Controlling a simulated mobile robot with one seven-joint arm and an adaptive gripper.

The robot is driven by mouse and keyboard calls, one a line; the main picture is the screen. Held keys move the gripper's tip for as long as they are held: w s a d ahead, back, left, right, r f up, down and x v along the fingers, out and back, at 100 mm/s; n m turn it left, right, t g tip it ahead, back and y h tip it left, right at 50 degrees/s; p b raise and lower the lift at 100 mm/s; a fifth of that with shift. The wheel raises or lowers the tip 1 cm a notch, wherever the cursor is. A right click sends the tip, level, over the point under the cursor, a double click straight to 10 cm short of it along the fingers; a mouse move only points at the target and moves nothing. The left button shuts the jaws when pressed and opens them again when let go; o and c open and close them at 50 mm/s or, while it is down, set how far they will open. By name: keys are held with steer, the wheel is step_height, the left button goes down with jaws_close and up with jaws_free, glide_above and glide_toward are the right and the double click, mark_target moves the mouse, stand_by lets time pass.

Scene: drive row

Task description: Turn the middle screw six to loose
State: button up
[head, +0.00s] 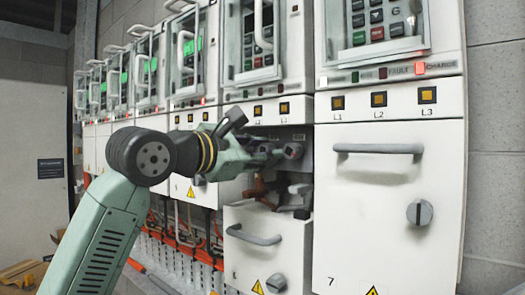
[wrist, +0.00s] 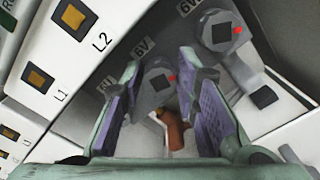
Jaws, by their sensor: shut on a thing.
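The middle screw (wrist: 158,78), a grey knob with a dark square socket and a red mark, sits beside the 6V label (wrist: 144,46) in the wrist view. My gripper (wrist: 165,85) has one purple-padded finger on each side of it and is shut on it. In the head view my gripper (head: 262,153) reaches into the open bay and hides most of this screw. The right screw (wrist: 221,36), also with a red mark, stands beside the 6W label. A left label, partly hidden by the finger, seems to read 6U; its screw is hidden.
The drawer (head: 262,240) below the bay is lowered, with its grey handle (head: 253,235) facing out. The closed cabinet 7 (head: 385,190) stands to the right. The panel with lamps L1 and L2 (head: 268,110) is just above my gripper. Orange cables (head: 180,235) run below left.

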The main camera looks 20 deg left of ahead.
jaws_close()
steer(key=shift+n, duration=0.3)
steer(key=shift+n+b, duration=4.2)
steer(key=shift+n, duration=5.4)
steer(key=o, duration=0.8)
jaws_free()
steer(key=shift+c, duration=0.2)
